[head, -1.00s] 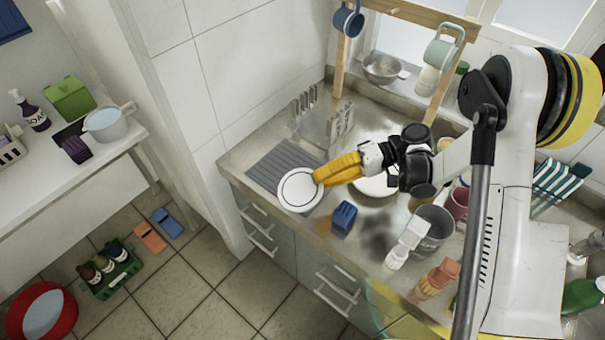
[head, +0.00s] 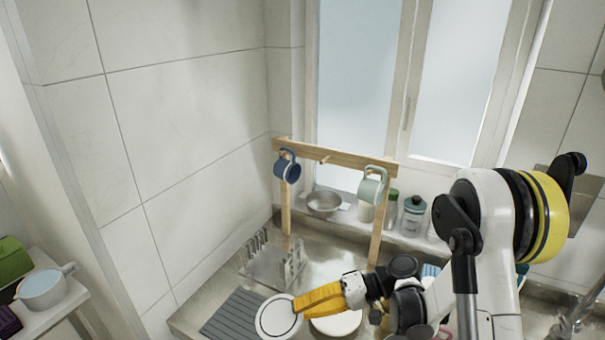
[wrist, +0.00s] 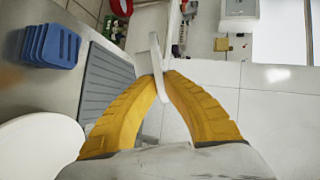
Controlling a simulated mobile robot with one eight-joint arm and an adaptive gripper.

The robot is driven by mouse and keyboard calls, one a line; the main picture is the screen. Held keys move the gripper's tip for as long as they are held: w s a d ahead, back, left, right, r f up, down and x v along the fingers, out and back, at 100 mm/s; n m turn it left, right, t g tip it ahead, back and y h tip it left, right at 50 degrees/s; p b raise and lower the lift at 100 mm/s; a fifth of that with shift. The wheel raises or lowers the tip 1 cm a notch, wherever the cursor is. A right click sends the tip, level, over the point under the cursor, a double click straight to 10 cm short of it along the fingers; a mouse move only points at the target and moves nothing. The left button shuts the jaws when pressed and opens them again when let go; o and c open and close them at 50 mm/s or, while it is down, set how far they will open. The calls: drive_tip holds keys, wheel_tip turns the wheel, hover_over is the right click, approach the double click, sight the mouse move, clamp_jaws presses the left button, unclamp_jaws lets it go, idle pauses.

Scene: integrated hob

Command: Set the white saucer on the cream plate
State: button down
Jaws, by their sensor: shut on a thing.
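The white saucer (head: 278,316) has a dark ring on its face and is held by its rim at the left end of my gripper (head: 298,303). The yellow fingers are shut on it. In the wrist view the saucer (wrist: 156,65) shows nearly edge-on between the fingertips (wrist: 163,82). The cream plate (head: 338,324) is on the counter to the right of the saucer, partly hidden by my gripper and arm in the head view. A pale round rim, likely this plate (wrist: 38,150), shows at the lower left of the wrist view.
A grey ribbed mat (head: 232,313) lies left of the saucer, with a metal rack (head: 275,262) behind. A wooden stand (head: 335,157) holds a blue mug (head: 287,168) and a green mug (head: 373,187). A blue slatted object (wrist: 48,42) shows in the wrist view.

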drive_tip(key=w+d+r+m+t+h, duration=0.3)
drive_tip(key=d+r+m+t+h, duration=0.2)
drive_tip(key=d+r+m+t, duration=0.1)
drive_tip(key=w+d+r+m+t+h, duration=0.4)
drive_tip(key=d+r+m+t, duration=0.3)
drive_tip(key=d, duration=0.6)
drive_tip(key=m+t+h, duration=0.1)
drive_tip(key=m+t, duration=0.1)
drive_tip(key=m, duration=0.1)
drive_tip(key=shift+w+d+r+t, duration=0.15)
drive_tip(key=shift+w+d+t, duration=0.05)
drive_tip(key=shift+d+t, duration=0.1)
drive_tip(key=shift+w, duration=0.1)
